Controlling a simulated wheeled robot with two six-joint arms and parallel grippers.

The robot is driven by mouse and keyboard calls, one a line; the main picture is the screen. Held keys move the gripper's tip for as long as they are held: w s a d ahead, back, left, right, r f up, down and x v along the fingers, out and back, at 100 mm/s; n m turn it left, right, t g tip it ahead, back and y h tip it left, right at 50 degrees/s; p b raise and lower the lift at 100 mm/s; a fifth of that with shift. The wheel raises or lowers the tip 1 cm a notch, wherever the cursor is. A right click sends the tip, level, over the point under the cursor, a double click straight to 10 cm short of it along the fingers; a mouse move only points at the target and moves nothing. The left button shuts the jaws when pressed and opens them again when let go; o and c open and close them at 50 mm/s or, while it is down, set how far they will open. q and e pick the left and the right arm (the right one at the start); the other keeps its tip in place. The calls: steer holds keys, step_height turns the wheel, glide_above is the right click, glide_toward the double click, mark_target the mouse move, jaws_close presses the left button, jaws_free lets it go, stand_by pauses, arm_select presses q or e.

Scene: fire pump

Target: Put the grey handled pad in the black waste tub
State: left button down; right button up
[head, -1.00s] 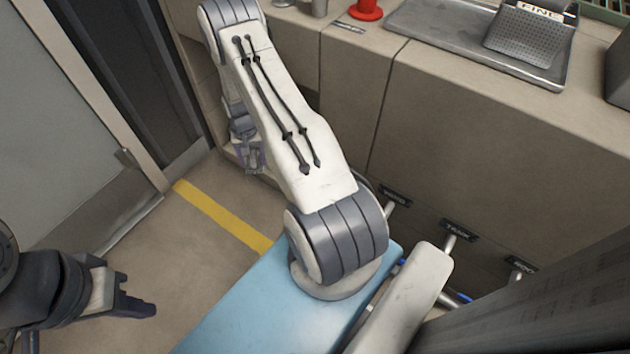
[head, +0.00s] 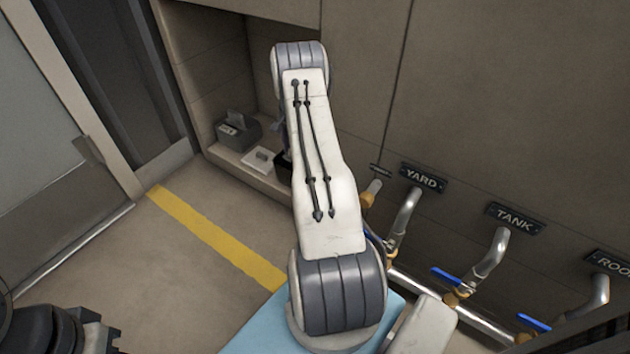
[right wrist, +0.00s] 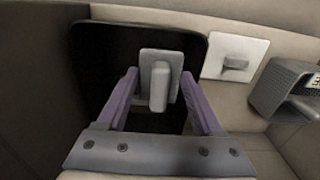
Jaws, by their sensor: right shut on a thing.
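In the right wrist view my right gripper (right wrist: 160,78) has its purple fingers on either side of the grey handled pad (right wrist: 158,98), a small plate with a raised block handle, and is shut on it. The pad is over the dark opening of the black waste tub (right wrist: 90,62); I cannot tell how deep it sits. In the head view a small part of the black tub (head: 283,168) shows on the low shelf. My right arm hides the pad and most of the right gripper there. My left gripper (head: 112,338) is at the bottom left edge, mostly cut off.
A white handled pad (head: 262,158) lies beside the tub, also in the right wrist view (right wrist: 235,58). A grey labelled holder (head: 238,132) stands beyond it. Pipes with blue-levered valves (head: 455,285) line the wall at right. The floor by the yellow stripe (head: 215,235) is clear.

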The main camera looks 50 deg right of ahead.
steer(key=shift+d+f+b, duration=0.25)
steer(key=shift+f+b, duration=0.15)
steer(key=shift+f, duration=0.15)
step_height(320, 180, down, 10)
steer(key=b, duration=0.7)
steer(key=shift+r, duration=0.4)
steer(key=o, duration=1.2)
